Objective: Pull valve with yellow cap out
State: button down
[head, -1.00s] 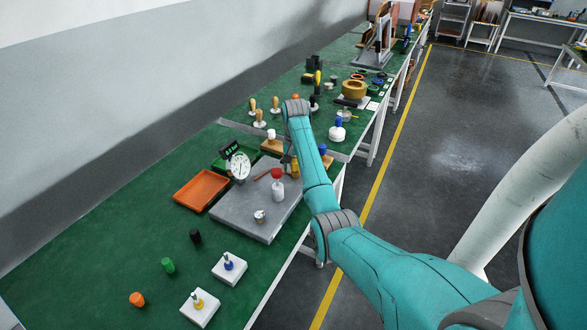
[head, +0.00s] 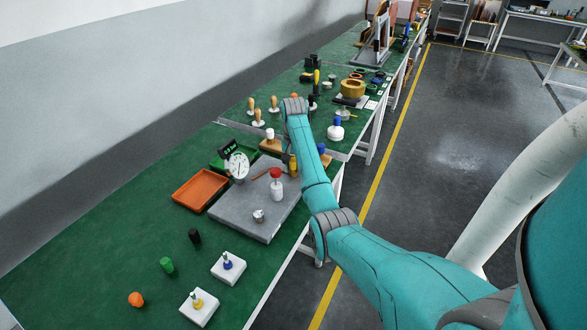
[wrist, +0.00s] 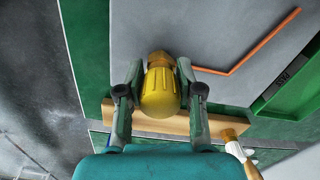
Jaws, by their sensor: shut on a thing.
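The valve with the yellow cap (wrist: 160,100) is between the fingers of my gripper (wrist: 160,76) in the wrist view. Its cap points toward the camera and its brass-coloured end (wrist: 160,58) points away, over the grey plate. My gripper is shut on it. In the head view a small yellow part of the valve (head: 293,166) shows beside my arm, at the far end of the grey plate (head: 240,213). My arm hides most of the gripper there. I cannot tell whether the valve's lower end is seated in anything.
A wooden block (wrist: 147,121) lies close by the gripper, with a wooden-handled tool (wrist: 232,140) beside it. A bent orange rod (wrist: 262,45) lies on the plate. A red-capped white bottle (head: 276,186) and a dial gauge (head: 238,165) stand near. An orange tray (head: 201,190) is at left.

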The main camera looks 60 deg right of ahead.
jog(key=shift+r, duration=1.05)
dwell(0.8)
jog(key=shift+r, duration=1.3)
jog(key=shift+r, duration=0.1)
